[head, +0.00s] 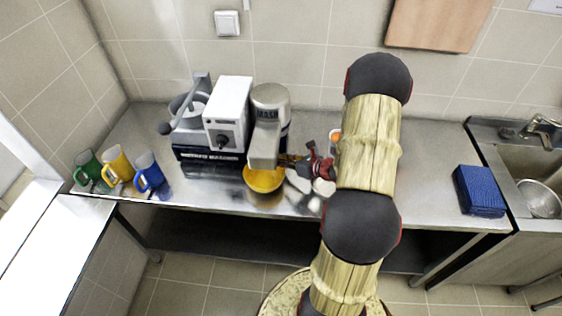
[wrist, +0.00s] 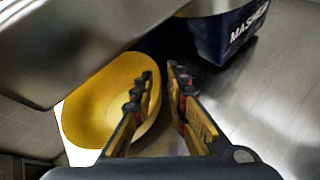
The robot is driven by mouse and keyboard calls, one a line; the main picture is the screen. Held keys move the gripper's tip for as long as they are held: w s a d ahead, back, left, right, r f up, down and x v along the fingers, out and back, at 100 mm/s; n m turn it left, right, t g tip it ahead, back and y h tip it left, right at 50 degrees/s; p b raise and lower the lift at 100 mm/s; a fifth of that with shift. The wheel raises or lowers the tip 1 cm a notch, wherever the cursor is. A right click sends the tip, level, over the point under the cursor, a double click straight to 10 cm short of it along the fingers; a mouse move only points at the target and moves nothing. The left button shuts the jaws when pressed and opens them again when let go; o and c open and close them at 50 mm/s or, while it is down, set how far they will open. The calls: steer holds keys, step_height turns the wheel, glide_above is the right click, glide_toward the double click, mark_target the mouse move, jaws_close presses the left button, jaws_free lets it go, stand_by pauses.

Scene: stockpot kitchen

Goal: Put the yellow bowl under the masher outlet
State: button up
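The yellow bowl (head: 264,181) sits near the counter's front edge, below the metal outlet arm of the masher (head: 270,95). The outlet hides the bowl's back part in the head view. In the wrist view, the bowl (wrist: 95,105) lies at left, partly covered by a grey metal part at the upper left, and the masher's dark labelled base (wrist: 240,35) is behind. My gripper (wrist: 161,72) is at the bowl's right rim, left finger over the bowl and right finger outside it. A gap shows between the fingertips; contact with the rim is unclear.
A white machine (head: 228,110) and a grey lever device (head: 188,110) stand left of the masher. Green, yellow and blue mugs (head: 150,172) stand at far left. A blue block-like stack (head: 479,190) lies by the sink (head: 510,160). The counter right of my arm is mostly clear.

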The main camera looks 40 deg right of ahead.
steer(key=shift+o, duration=0.6)
steer(key=shift+r, duration=0.1)
steer(key=shift+s+r, duration=0.1)
steer(key=shift+r, duration=0.15)
steer(key=p+v, duration=0.2)
steer(key=v, duration=0.9)
steer(key=shift+s, duration=0.4)
steer(key=shift+d, duration=0.1)
